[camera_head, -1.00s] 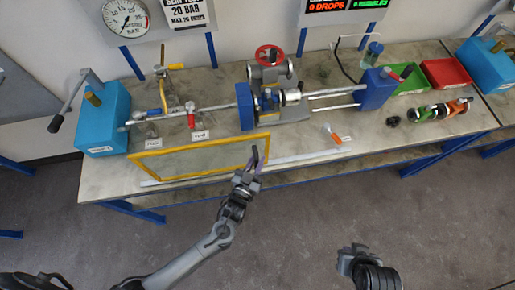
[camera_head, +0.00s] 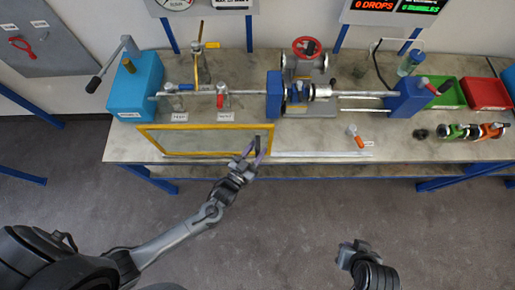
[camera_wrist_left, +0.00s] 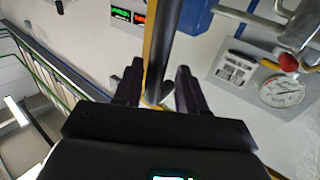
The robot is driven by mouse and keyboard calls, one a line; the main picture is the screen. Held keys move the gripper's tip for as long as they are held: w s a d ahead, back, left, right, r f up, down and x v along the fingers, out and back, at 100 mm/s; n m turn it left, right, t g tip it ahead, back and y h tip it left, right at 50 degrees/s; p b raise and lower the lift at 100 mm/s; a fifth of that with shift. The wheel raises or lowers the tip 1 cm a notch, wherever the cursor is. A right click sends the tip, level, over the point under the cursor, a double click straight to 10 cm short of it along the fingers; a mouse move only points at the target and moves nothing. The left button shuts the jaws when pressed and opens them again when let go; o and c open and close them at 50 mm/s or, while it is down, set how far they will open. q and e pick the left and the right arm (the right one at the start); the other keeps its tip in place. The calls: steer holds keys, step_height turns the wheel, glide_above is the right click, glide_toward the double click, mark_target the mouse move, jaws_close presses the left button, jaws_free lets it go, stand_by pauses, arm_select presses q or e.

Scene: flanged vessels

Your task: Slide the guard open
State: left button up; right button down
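The guard (camera_head: 205,126) is a clear panel in a yellow frame, standing along the front of the bench on a pale rail (camera_head: 318,155). A dark upright handle (camera_wrist_left: 166,40) shows in the left wrist view beside the yellow frame edge. My left gripper (camera_head: 253,150) is at the guard's right end in the head view. In the left wrist view, its fingers (camera_wrist_left: 160,90) are apart, with the handle between them and gaps on both sides. My right gripper (camera_head: 350,252) hangs over the floor in front of the bench, away from the guard; its fingers are unclear.
Behind the guard are a blue pump box (camera_head: 136,90), piping and a blue clamp block (camera_head: 274,95). An orange-tipped tool (camera_head: 355,136) lies right of the guard near the rail. Green (camera_head: 450,93) and red (camera_head: 487,93) trays stand at the right.

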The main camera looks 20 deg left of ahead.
arm_select(q)
steer(key=shift+s+d, duration=0.1)
steer(key=shift+s, duration=0.05)
steer(key=s+a+b, duration=0.1)
steer(key=s+b, duration=0.1)
steer(key=s, duration=0.8)
steer(key=shift+s+a, duration=0.2)
steer(key=shift+a, duration=0.1)
